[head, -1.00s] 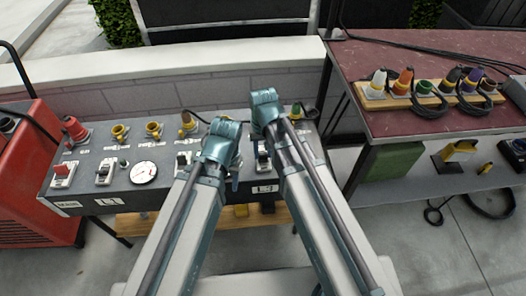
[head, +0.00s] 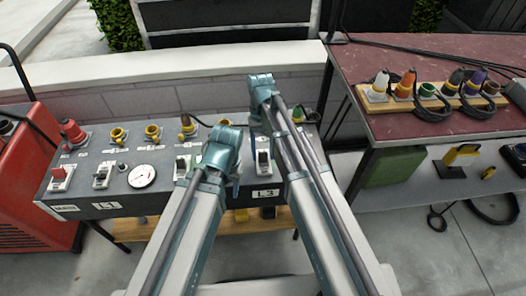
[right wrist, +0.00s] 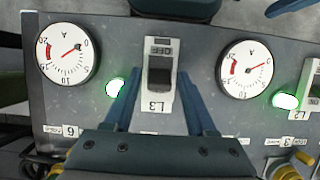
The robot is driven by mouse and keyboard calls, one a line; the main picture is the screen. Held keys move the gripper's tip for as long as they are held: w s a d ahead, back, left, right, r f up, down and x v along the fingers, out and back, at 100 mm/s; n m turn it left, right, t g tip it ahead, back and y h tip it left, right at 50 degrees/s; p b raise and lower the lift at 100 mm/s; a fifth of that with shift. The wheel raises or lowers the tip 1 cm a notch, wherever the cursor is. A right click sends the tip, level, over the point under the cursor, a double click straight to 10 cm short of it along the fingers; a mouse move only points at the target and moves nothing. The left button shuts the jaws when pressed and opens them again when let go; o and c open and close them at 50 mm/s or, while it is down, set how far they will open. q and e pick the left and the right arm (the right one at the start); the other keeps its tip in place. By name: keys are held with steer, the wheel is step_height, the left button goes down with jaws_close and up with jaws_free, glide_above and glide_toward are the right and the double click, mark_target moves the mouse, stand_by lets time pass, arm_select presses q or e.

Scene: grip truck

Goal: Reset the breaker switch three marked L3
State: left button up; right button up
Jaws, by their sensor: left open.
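The breaker switch marked L3 (right wrist: 160,78) has a dark lever on a white plate with OFF printed near the plate's upper end in the right wrist view. In the head view the L3 switch (head: 263,160) shows between my arms, above the L3 label (head: 265,194) on the box front. My right gripper (right wrist: 159,88) is open, with one blue finger on each side of the switch plate. I cannot tell whether the fingers touch it. In the head view that gripper is mostly hidden by its arm. My left gripper (head: 235,182) is open and empty, left of L3.
The grey distribution box (head: 110,187) carries other switches, dials and sockets. Dials (right wrist: 67,52) and (right wrist: 245,67) flank L3, with green lamps (right wrist: 115,87) near them. A red-topped table (head: 430,120) with coloured plugs stands right; a red machine (head: 20,190) stands left.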

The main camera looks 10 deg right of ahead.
steer(key=shift+o, duration=0.4)
steer(key=shift+r, duration=0.1)
steer(key=p+v, duration=1.3)
steer(key=shift+w+r, duration=0.2)
steer(key=shift+r, duration=0.1)
steer(key=s+r+n+t+p, duration=0.1)
steer(key=s+n+t+p, duration=0.1)
steer(key=s, duration=0.6)
steer(key=s+r+n+t+h+p, duration=0.1)
steer(key=s+r+t+p, duration=0.1)
steer(key=s, duration=0.7)
steer(key=shift+r+n+p, duration=0.35)
steer(key=shift+n+p, duration=0.05)
steer(key=shift+p, duration=0.1)
